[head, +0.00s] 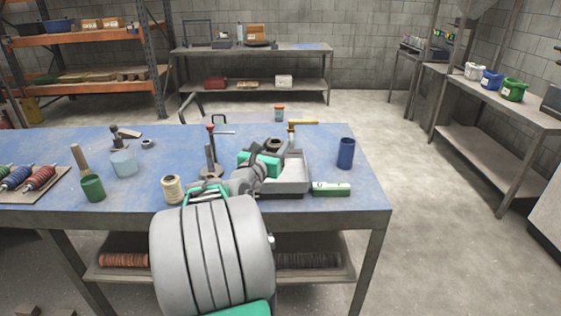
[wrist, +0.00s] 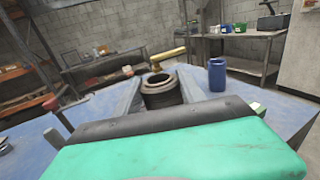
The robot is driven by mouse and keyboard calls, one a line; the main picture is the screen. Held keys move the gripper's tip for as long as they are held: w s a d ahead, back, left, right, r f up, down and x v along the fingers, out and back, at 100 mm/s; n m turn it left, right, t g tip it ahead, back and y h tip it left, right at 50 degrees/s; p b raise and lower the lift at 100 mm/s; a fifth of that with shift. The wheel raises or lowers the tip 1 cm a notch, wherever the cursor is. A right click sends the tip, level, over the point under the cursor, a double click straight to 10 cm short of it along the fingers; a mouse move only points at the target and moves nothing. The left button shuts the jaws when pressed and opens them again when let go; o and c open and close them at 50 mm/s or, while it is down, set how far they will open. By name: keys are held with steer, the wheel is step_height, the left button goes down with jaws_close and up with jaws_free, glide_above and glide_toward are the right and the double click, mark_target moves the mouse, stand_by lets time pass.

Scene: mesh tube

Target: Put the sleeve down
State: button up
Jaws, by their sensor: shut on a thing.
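The sleeve (wrist: 162,92) is a short dark cylinder with a tan-brown ring top and an open bore. It stands upright between the two grey fingers of my gripper (wrist: 158,95) in the wrist view, and the fingers are shut on it. In the head view my gripper (head: 272,150) is over the blue bench top, by the grey tray, and only the brownish top of the sleeve (head: 274,143) shows. The sleeve's underside is hidden, so I cannot tell whether it touches anything below.
A grey tray (head: 294,187) lies beside my gripper, with a yellow-handled tool (head: 303,122) behind. A dark blue cup (head: 346,153) and a green box (head: 331,189) stand to the right. A red-topped clamp (head: 211,150) and cream spool (head: 173,189) are left. Bare blue bench (head: 365,185) lies far right.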

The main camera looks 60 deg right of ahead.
steer(key=d+f, duration=0.1)
steer(key=f, duration=0.1)
steer(key=d+f, duration=0.1)
steer(key=f, duration=0.1)
steer(key=d+f, duration=0.1)
steer(key=f, duration=0.1)
steer(key=shift+s+f, duration=0.1)
steer(key=shift+a, duration=0.1)
steer(key=shift+f, duration=0.2)
steer(key=o, duration=1.5)
steer(key=shift+c, duration=0.2)
